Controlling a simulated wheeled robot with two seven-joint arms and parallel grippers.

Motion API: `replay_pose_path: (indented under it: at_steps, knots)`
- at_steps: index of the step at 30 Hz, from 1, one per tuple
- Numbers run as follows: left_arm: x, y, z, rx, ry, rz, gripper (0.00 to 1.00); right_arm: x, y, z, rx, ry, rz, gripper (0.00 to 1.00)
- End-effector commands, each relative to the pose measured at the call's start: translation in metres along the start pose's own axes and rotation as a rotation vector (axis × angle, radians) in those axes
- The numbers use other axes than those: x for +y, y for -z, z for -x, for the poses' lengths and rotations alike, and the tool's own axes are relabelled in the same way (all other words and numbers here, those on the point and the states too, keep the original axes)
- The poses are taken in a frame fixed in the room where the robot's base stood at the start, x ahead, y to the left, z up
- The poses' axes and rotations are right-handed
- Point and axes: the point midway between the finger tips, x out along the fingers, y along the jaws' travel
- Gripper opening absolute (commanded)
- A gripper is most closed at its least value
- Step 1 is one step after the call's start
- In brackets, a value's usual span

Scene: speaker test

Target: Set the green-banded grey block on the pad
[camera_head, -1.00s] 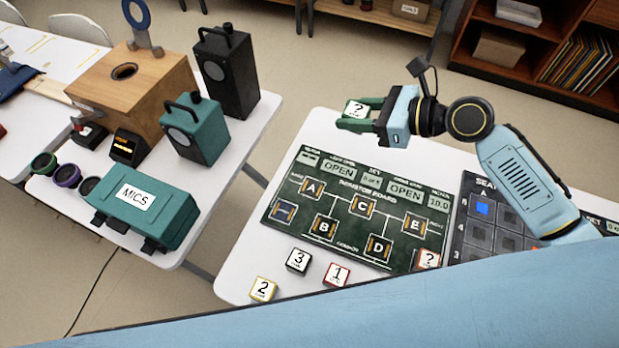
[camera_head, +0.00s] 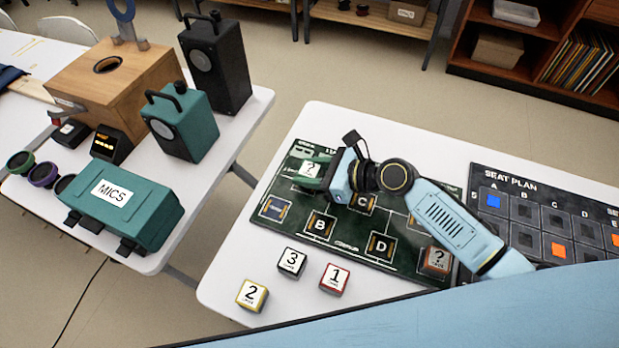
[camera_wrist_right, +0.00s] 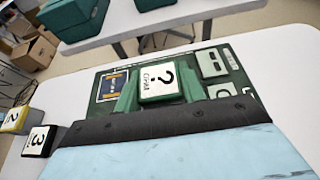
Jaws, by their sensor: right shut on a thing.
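A block with a white "?" label (camera_head: 311,169) is in my right gripper (camera_head: 308,174), over the upper left of the dark green board (camera_head: 335,243). The wrist view shows the same block (camera_wrist_right: 158,83), with green at its sides, between the two green fingers (camera_wrist_right: 158,92). Its grey body is hard to make out. Pad A is hidden beneath block and gripper; whether the block touches it I cannot tell. Pads B (camera_head: 319,225), C (camera_head: 362,202) and D (camera_head: 380,246) are visible, and a blue pad (camera_head: 275,208) lies at left. My left gripper is out of view.
Blocks 2 (camera_head: 251,295), 3 (camera_head: 291,262) and 1 (camera_head: 335,279) stand in front of the board. A brown "?" block (camera_head: 437,260) stands at its right. A seat plan panel (camera_head: 530,183) lies right. A second table holds a teal MICS case (camera_head: 120,212) and speakers.

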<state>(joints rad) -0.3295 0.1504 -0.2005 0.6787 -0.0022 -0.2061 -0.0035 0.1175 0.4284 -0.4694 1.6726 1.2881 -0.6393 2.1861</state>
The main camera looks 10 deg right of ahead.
Motion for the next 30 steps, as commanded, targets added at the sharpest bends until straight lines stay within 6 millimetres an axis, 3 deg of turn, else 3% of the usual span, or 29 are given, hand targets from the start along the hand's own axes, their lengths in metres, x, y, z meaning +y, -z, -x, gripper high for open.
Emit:
replay_pose_path:
  at_steps: [2, 15, 16, 21, 30]
  knots:
    - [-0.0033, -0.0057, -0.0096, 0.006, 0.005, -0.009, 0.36, 0.0, 0.0132, -0.0059, -0.001, 0.0, -0.002, 0.16]
    - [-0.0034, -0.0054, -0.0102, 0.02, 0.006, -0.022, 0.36, 0.0, 0.0202, -0.0088, -0.002, 0.0, -0.001, 0.16]
    - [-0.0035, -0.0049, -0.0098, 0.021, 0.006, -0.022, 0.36, 0.0001, 0.0209, -0.009, -0.001, 0.0, -0.001, 0.41]
    - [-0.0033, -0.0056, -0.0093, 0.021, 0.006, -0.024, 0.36, 0.0, 0.0206, -0.0088, -0.001, 0.0, 0.0, 0.61]
    - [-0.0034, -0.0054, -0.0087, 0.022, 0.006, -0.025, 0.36, -0.0001, 0.0187, -0.0079, -0.001, 0.0, 0.001, 0.61]
